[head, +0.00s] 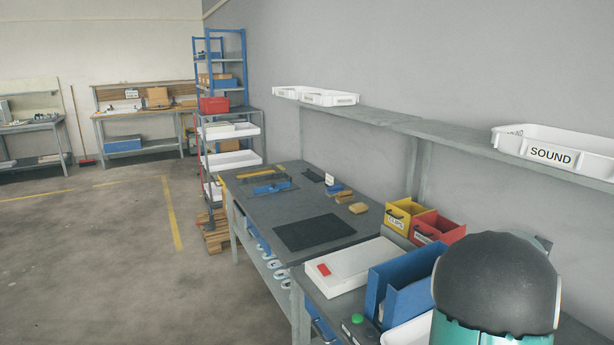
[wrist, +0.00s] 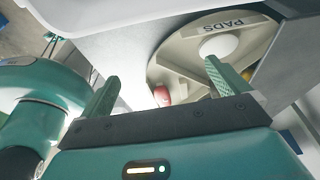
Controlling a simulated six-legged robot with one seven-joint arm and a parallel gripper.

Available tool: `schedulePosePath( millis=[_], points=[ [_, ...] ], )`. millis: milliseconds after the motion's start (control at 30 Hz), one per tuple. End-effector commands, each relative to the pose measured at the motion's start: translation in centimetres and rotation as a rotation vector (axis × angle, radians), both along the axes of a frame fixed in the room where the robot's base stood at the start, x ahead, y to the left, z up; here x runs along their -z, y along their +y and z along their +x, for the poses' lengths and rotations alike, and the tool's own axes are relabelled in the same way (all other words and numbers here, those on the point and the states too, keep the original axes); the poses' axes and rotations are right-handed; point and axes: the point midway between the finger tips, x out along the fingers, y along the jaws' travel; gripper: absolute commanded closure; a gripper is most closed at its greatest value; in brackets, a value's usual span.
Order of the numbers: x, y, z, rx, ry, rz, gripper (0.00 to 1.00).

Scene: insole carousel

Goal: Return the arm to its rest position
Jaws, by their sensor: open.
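My gripper (wrist: 158,92) shows in the wrist view with its two green fingers spread wide apart and nothing between them. Beyond the fingers is a round opening in a pale housing. In the head view my gripper is not visible; a dark rounded part of my arm with a teal section fills the lower right.
A grey workbench (head: 250,207) holds a black mat (head: 313,232), a white box (head: 350,262), a blue bin (head: 412,286), and yellow (head: 402,212) and red (head: 440,226) bins. A wall shelf carries a white SOUND tray (head: 552,150). Open floor (head: 120,270) lies at left.

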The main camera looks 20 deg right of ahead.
Motion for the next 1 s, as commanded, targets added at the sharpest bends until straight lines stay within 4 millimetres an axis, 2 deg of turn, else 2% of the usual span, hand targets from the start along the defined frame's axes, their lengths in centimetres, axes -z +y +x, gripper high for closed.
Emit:
schedulePosePath(
  millis=[133,367,567,667,800,1000],
  points=[
    [0.0,0.0,0.2,-0.001,0.000,0.000,0.00],
    [-2.0,4.0,3.5,-0.267,-0.077,0.049,0.00],
    [-4.1,8.3,6.1,-0.551,-0.144,0.084,0.00],
    [-5.6,11.4,7.4,-0.748,-0.185,0.096,0.00],
    [-8.2,17.3,9.0,-1.123,-0.245,0.099,0.00],
    [-11.6,26.1,9.3,-1.705,-0.286,0.049,0.00]
  ],
)
